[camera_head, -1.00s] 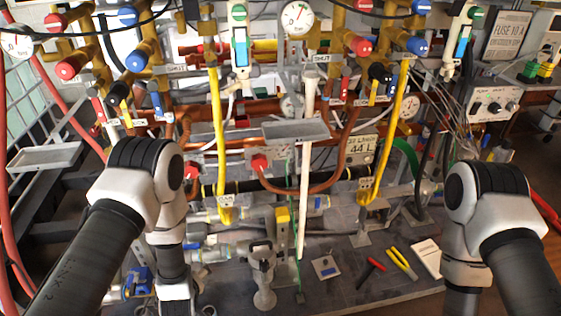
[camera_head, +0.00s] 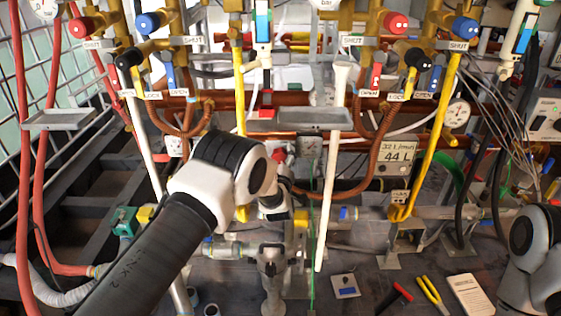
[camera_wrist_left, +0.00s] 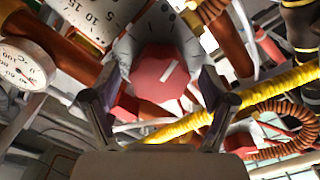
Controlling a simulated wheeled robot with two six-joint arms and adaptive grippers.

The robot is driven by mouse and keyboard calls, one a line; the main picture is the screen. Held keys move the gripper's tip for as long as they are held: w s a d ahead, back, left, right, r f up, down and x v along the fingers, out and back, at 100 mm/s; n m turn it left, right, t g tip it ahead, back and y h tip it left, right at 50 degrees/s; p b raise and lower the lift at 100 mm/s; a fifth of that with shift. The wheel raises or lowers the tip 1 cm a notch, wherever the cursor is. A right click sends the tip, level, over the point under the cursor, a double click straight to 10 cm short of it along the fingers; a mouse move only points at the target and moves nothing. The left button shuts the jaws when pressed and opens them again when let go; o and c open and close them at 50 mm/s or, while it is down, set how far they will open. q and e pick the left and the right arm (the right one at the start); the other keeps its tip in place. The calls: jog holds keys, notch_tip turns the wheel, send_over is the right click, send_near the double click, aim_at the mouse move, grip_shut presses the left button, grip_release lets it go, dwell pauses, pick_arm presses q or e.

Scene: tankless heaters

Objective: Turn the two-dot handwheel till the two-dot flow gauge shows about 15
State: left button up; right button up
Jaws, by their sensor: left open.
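A red knob-like handwheel (camera_wrist_left: 160,72) with a white stripe shows in the left wrist view, in front of a grey round scale. It lies between the spread fingers of my left gripper (camera_wrist_left: 158,82), which is open; I cannot tell whether they touch it. In the head view the handwheel (camera_head: 279,155) is a small red patch, and my wrist hides most of the left gripper. A white dial (camera_wrist_left: 97,16) marked 5, 10, 15 is partly cut off at the top left of the wrist view; its needle is not readable. No dot marks are readable. My right gripper is out of view.
A yellow pipe (camera_wrist_left: 195,122) crosses below the handwheel. A second dial (camera_wrist_left: 20,65) is at left. A grey tray (camera_head: 300,118) and a white vertical pipe (camera_head: 331,180) are close to my left wrist. Pliers (camera_head: 431,294) lie on the bench.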

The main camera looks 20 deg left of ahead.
pick_arm(q)
jog(key=c, duration=1.2)
jog(key=shift+o, duration=0.2)
jog(key=shift+m, duration=0.4)
jog(key=m, duration=0.7)
jog(key=shift+w, duration=0.1)
jog(key=m, duration=0.9)
jog(key=shift+d, duration=0.1)
